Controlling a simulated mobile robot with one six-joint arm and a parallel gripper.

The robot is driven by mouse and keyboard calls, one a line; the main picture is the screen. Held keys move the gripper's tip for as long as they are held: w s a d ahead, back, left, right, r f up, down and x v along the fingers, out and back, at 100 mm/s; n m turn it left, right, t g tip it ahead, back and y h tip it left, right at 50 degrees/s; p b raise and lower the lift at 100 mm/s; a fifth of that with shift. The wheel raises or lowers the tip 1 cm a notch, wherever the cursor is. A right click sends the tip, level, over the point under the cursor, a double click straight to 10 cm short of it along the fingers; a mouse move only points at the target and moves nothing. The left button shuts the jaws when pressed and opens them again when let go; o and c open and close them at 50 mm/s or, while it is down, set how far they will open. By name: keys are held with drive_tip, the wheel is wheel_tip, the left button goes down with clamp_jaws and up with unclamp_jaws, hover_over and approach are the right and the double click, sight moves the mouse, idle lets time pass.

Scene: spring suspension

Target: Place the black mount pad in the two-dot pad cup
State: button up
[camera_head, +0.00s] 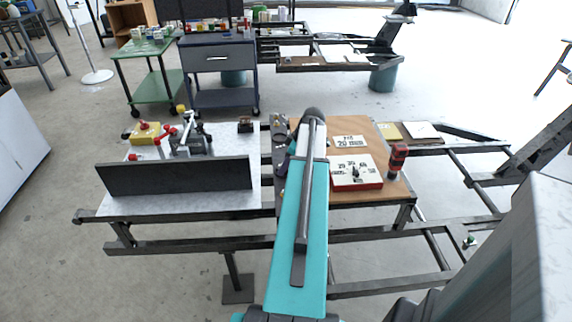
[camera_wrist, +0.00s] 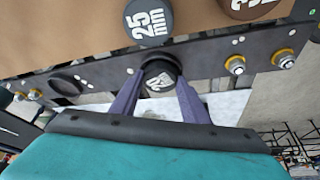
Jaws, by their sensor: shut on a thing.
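In the wrist view my gripper (camera_wrist: 160,68) has its two purple fingers shut on a black round pad (camera_wrist: 161,80) with partly hidden white markings. The pad is at the dark metal rail (camera_wrist: 110,75), and I cannot tell whether it is above or inside a cup there. A round, empty-looking cup (camera_wrist: 67,85) is in the rail to the left. Small pale dots show along the rail, but I cannot tell for sure which cup has two. In the head view my teal arm covers the gripper and much of the rail (camera_head: 280,150).
A dark round block marked 25 mm (camera_wrist: 149,20) and a brown-topped one (camera_wrist: 248,6) sit on the brown board beyond the rail. Brass-ringed bolts (camera_wrist: 235,64) stand at right. In the head view, a red-and-white box (camera_head: 356,173) and a red-black tool (camera_head: 397,160) are right of my arm.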

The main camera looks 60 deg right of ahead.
drive_tip(key=shift+s+a+f, duration=0.1)
drive_tip(key=shift+a+f, duration=0.05)
drive_tip(key=shift+f, duration=0.35)
drive_tip(key=shift+s+a+f, duration=0.1)
drive_tip(key=shift+a+f, duration=0.05)
drive_tip(key=shift+f, duration=0.3)
drive_tip(key=o, duration=1.2)
drive_tip(key=shift+s+d+r, duration=0.15)
drive_tip(key=shift+r, duration=0.5)
drive_tip(key=v, duration=1.4)
drive_tip(key=shift+w+d+r, duration=0.2)
drive_tip(key=shift+w+d, duration=0.05)
drive_tip(key=shift+w, duration=0.15)
drive_tip(key=shift+r, duration=0.1)
